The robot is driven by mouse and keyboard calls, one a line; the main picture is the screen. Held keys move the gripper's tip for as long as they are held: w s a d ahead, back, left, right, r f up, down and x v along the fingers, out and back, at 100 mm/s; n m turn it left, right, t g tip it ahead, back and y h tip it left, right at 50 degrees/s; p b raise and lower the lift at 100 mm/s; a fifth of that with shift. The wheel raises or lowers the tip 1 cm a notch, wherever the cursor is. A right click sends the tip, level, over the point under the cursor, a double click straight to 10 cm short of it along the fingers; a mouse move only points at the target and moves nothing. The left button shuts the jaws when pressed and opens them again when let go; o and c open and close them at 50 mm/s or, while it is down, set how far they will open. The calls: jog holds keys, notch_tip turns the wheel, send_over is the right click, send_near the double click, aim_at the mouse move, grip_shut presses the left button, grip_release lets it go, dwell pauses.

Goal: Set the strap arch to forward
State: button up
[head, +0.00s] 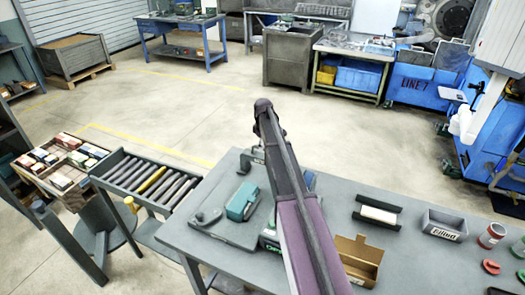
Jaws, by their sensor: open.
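A grey fixture plate (226,233) lies on the left part of the grey workbench, with a teal block (243,202) and a small grey lever-like part (206,217) on it. A dark arch-shaped piece (246,160) stands behind the block, partly covered by my arm; I cannot tell for sure that it is the strap arch, nor which way it is set. A green part with white lettering (269,242) shows just left of my arm, mostly hidden. My purple and dark arm crosses the middle of the view; my gripper cannot be made out.
On the workbench (412,262), right of my arm, are a black holder with a white bar (377,213), an open cardboard box (359,262), a grey labelled bin (444,224) and red-topped cans (491,236). A roller conveyor (152,183) stands left.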

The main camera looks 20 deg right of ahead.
jog(key=shift+f, duration=0.3)
grip_shut()
jog(key=s+a, duration=1.1)
jog(key=shift+s+a, duration=0.35)
grip_release()
jog(key=shift+a, duration=0.1)
jog(key=shift+r, duration=0.15)
